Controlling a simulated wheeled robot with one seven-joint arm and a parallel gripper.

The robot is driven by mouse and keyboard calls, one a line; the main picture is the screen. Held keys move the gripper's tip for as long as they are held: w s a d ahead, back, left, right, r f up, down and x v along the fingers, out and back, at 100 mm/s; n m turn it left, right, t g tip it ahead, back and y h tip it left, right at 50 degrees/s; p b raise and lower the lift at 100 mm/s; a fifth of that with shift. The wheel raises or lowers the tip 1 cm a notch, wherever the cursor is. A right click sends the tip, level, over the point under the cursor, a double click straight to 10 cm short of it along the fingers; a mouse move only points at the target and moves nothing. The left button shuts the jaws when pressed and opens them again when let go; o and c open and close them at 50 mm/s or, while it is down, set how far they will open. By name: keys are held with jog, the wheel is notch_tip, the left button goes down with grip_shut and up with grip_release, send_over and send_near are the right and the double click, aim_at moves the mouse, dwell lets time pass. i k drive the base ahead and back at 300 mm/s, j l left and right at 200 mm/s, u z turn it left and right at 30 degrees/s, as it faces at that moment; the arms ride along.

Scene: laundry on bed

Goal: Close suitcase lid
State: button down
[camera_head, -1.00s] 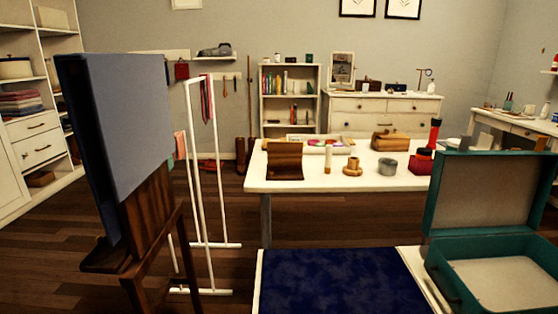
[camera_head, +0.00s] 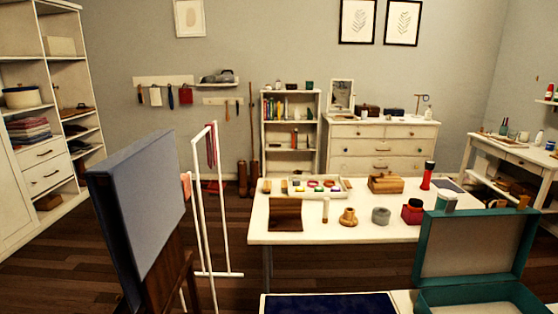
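A teal suitcase stands at the lower right of the head view, its lid (camera_head: 472,246) raised upright and open with a pale lining. The base (camera_head: 466,296) shows its teal rim, and its lower part is cut off by the bottom edge of the picture. The base sits beside a dark blue mat (camera_head: 330,306) on a pale surface. My gripper is not in view.
A white table (camera_head: 335,233) with several small items stands just behind the suitcase. A canvas on a wooden easel (camera_head: 145,215) and a white rack (camera_head: 203,220) stand at the left. Open wooden floor (camera_head: 60,262) shows at far left.

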aim_at(462, 246)
jog(key=i+l+u, duration=0.2)
jog(key=l, duration=0.2)
jog(key=i+l+u, duration=0.15)
jog(key=l, duration=0.3)
jog(key=i+l+u, duration=0.2)
jog(key=l, duration=0.3)
jog(key=i+l+u, duration=0.15)
jog(key=l, duration=0.35)
jog(key=i+l+u, duration=0.2)
jog(key=l, duration=0.3)
jog(key=l+u, duration=0.15)
jog(key=l, duration=0.35)
